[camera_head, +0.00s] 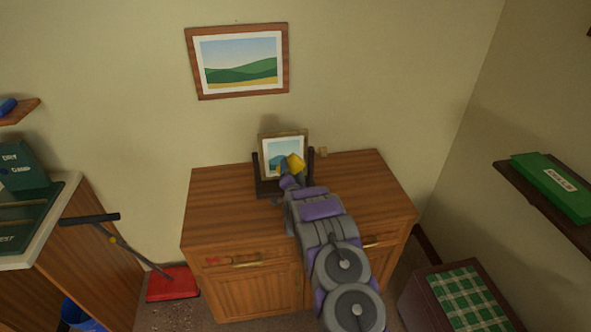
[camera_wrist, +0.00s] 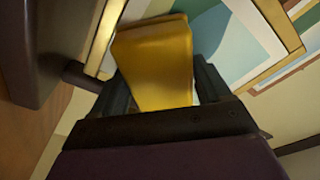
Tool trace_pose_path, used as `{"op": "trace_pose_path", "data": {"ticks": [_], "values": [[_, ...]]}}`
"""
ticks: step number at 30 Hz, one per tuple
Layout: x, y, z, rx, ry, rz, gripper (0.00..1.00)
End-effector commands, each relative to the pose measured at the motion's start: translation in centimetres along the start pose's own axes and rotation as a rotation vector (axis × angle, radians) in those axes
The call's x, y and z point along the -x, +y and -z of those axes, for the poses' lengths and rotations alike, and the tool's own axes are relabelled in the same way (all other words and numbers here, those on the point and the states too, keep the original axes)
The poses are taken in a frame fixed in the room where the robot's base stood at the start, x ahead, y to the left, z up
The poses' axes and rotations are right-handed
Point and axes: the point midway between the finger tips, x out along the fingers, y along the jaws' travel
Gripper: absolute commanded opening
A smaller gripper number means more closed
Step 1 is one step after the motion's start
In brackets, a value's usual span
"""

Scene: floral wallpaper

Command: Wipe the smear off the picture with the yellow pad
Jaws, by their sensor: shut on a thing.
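The small framed picture (camera_head: 270,146) stands in a dark holder (camera_head: 257,170) on the wooden cabinet. Its gold frame (camera_wrist: 281,27) also shows in the wrist view. My gripper (camera_head: 287,169) is in front of this picture, shut on the yellow pad (camera_head: 296,163). In the wrist view the pad (camera_wrist: 155,60) sticks out between the fingers (camera_wrist: 160,92) and covers part of the picture. I cannot tell whether the pad touches it. A blue-grey shape (camera_wrist: 228,42) shows on the picture, but I cannot tell whether it is the smear or painted.
A larger landscape picture (camera_head: 238,62) hangs on the wall above. The cabinet top (camera_head: 365,185) is clear at right and left. A shelf with a green box (camera_head: 553,188) is at right.

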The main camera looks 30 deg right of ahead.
Motion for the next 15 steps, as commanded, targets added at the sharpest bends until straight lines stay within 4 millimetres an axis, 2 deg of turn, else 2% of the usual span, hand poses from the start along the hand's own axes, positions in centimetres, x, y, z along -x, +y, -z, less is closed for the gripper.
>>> {"op": "trace_pose_path", "data": {"ticks": [6, 15], "values": [[0.1, -1.4, -1.3, 0.002, -0.003, 0.004, 0.52], [0.1, -1.4, -1.4, 0.002, -0.002, 0.004, 0.52]]}}
